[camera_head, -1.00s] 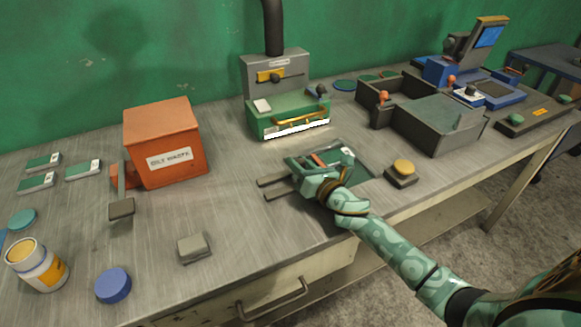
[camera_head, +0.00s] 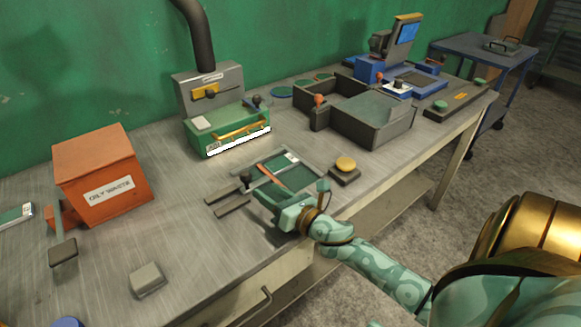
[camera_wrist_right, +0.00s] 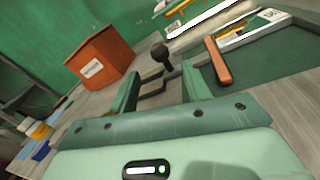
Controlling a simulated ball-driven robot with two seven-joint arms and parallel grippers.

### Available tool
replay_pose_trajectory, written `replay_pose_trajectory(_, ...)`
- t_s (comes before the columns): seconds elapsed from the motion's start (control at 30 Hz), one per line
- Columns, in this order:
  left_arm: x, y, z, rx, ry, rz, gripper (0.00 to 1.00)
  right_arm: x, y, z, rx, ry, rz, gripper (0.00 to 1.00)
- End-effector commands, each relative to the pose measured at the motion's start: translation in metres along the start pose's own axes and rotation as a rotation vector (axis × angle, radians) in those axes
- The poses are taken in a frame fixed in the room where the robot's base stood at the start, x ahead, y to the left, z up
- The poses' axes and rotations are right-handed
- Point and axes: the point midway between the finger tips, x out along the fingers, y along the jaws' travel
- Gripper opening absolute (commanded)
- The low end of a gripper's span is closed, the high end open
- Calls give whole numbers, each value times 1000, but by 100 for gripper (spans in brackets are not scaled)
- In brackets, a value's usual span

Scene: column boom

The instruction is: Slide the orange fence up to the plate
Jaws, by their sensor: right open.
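The orange fence (camera_head: 270,177) is a short bar lying slantwise on the dark green bed of a low fixture. It also shows in the right wrist view (camera_wrist_right: 218,62). A plate (camera_head: 286,160), green with a white label, lies behind the fence, towards the wall; I cannot tell whether they touch. My right gripper (camera_head: 259,194) is at the fixture's front left, open, fingers spread. In the right wrist view a dark round knob (camera_wrist_right: 160,54) shows between and beyond the fingertips, apart from them. My left gripper is not in view.
Two flat prongs (camera_head: 228,202) stick out left of the fixture. A yellow button (camera_head: 345,164) stands to its right, a green machine (camera_head: 228,130) behind. The orange waste bin (camera_head: 103,180) is at left. Bare bench lies between bin and prongs.

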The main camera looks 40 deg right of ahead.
Motion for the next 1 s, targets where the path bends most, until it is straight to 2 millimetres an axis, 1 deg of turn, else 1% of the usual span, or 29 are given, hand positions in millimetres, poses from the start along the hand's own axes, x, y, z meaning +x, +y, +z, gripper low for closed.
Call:
replay_pose_trajectory(0.03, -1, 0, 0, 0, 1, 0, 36, -15, 0, -1, 2, 3, -2, 48)
replay_pose_trajectory(0.1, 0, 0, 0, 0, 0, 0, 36, -31, 0, -2, 2, 3, -3, 48)
replay_pose_trajectory(0.2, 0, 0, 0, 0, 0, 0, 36, -50, 0, -1, 2, 2, -2, 48)
replay_pose_trajectory(0.33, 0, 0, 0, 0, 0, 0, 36, -64, 0, -1, 2, 1, -1, 48)
replay_pose_trajectory(0.5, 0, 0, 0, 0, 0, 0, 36, -70, 0, 0, 0, 0, 0, 48)
replay_pose_trajectory(1.0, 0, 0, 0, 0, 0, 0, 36, -69, 0, 0, 0, 0, 0, 48)
